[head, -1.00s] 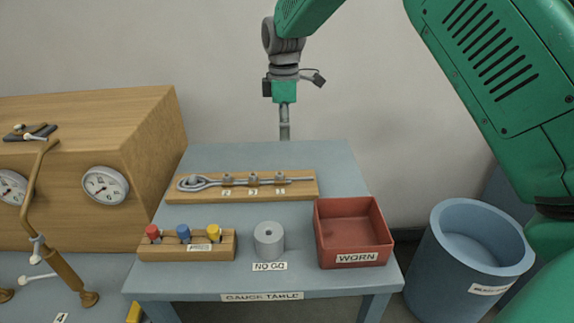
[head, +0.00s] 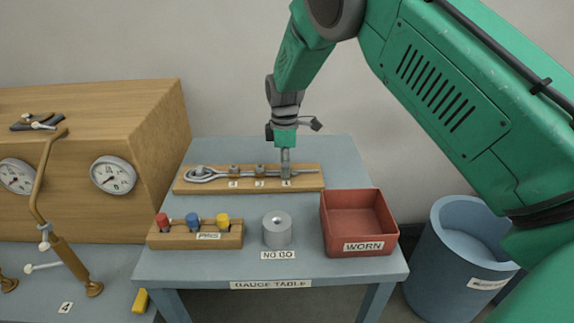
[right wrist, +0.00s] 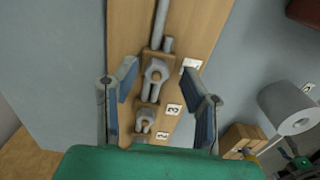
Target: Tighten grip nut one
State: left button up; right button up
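A wooden board (head: 215,184) on the gauge table holds a wire rope with an eye (head: 203,173) at its left end. Grey grips with nuts stand along it beside number tags; the tag by the rightmost grip reads 1 (head: 287,183). My right gripper (head: 285,162) points down over that right end and hides grip one in the head view. In the right wrist view, its fingers (right wrist: 159,70) are apart, one on each side of grip one's nut (right wrist: 156,76); I see no contact. A second grip (right wrist: 145,120) lies nearer the palm. My left gripper is out of view.
On the gauge table (head: 310,268) stand a rack with red, blue and yellow plugs (head: 194,234), a grey NO GO cylinder (head: 277,230) and an empty red WORN tray (head: 359,225). A blue bin (head: 467,250) stands right. A wooden cabinet with gauges (head: 100,130) stands left.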

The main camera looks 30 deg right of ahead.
jog(key=shift+a+r, duration=0.15)
jog(key=shift+a, duration=0.3)
jog(key=c, duration=0.6)
jog(key=shift+d+f, duration=0.2)
jog(key=shift+d, duration=0.1)
grip_shut()
jog(key=shift+s+d+f, duration=0.1)
jog(key=shift+s+d, duration=0.05)
jog(key=shift+d, duration=0.35)
jog(key=shift+s+d+f, duration=0.1)
jog(key=shift+d, duration=0.4)
jog(key=shift+w+a+r, duration=0.15)
jog(key=shift+a, duration=0.2)
